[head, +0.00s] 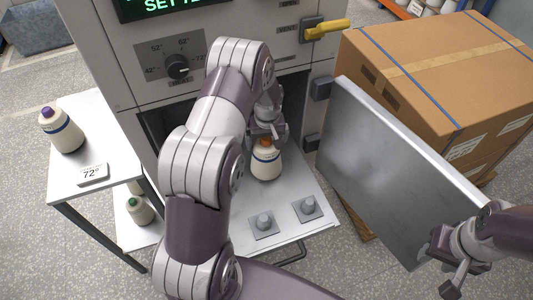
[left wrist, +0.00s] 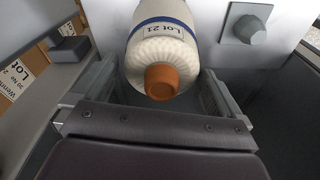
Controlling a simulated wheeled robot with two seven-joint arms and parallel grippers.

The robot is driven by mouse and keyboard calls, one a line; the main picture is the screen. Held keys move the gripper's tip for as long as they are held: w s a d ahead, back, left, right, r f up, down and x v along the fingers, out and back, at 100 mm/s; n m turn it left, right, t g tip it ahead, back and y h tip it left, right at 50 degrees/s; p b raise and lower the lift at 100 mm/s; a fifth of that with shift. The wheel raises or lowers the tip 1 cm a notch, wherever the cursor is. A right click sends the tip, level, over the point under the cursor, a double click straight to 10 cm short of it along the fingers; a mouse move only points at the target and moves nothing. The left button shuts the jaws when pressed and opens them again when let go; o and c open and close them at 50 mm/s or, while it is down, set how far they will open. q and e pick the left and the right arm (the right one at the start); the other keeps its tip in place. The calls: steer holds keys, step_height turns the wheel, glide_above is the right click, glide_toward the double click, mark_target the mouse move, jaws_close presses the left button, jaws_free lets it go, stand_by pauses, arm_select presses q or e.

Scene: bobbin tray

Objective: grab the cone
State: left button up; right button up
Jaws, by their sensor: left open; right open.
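The cone (head: 266,163) is a cream yarn cone with a blue band and an orange tip. It stands upright on the pulled-out metal tray (head: 290,240), in front of the cabinet opening. My left gripper (head: 268,130) is open at the cone's top end. In the left wrist view the cone (left wrist: 163,50), marked "Lot 21", lies between the two spread fingers (left wrist: 150,98), with a gap showing beside its tip. The arm partly covers the tray and opening. My right gripper (head: 452,262) is open and empty at the lower right, by the door's edge.
Two bare pegs (head: 264,222) (head: 307,208) stand on the tray near its front. The open metal door (head: 395,165) stands to the right, before a large cardboard box (head: 440,75). A side table (head: 80,180) at left carries a purple-tipped cone (head: 62,132); a green-tipped one (head: 139,210) is lower.

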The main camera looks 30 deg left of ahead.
arm_select(q)
steer(key=shift+a+f, duration=0.1)
steer(key=shift+f, duration=0.4)
steer(key=c, duration=1.5)
